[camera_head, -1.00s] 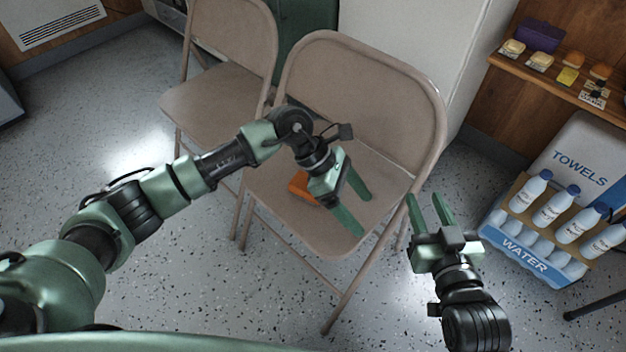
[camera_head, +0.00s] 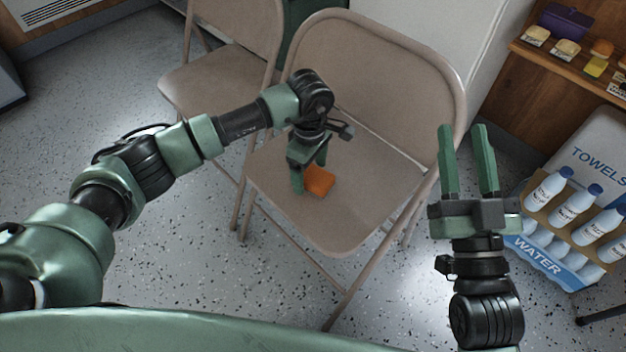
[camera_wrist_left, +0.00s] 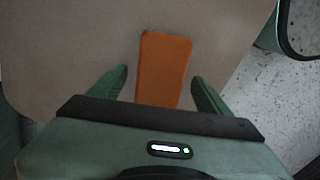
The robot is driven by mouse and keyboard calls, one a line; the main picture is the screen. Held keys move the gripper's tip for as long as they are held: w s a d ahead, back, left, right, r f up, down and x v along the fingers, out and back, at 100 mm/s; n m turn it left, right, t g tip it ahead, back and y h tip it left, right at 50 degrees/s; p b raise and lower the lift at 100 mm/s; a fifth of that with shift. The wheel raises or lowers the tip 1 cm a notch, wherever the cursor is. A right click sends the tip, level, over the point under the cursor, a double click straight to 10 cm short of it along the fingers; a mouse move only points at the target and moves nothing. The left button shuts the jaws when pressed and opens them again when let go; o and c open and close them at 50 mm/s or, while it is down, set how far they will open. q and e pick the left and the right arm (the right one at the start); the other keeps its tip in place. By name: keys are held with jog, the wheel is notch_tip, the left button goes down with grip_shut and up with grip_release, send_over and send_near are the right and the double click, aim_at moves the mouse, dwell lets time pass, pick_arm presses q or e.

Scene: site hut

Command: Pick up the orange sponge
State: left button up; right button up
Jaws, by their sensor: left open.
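The orange sponge (camera_head: 319,180) lies flat on the seat of the nearer tan folding chair (camera_head: 350,215). My left gripper (camera_head: 309,178) is above the seat at the sponge, pointing down. In the left wrist view the sponge (camera_wrist_left: 163,68) lies between the two green fingers of my left gripper (camera_wrist_left: 160,84), which are apart with a gap on each side. The near end of the sponge is hidden behind the gripper body there. My right gripper (camera_head: 464,130) is open and empty, to the right of the chair.
A second folding chair (camera_head: 215,85) stands behind to the left. A pack of water bottles (camera_head: 548,258) and a towels box (camera_head: 600,150) are at the right. A wooden shelf (camera_head: 560,68) with small items is at the upper right. The speckled floor at left is clear.

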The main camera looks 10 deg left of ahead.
aim_at(310, 172)
pick_arm(q)
jog(key=shift+f, duration=0.5)
jog(key=c, duration=1.4)
pick_arm(e)
jog(key=shift+s+r+t, duration=0.25)
jog(key=shift+r+t, duration=0.15)
jog(key=shift+r, duration=0.25)
pick_arm(q)
jog(key=shift+r, duration=0.1)
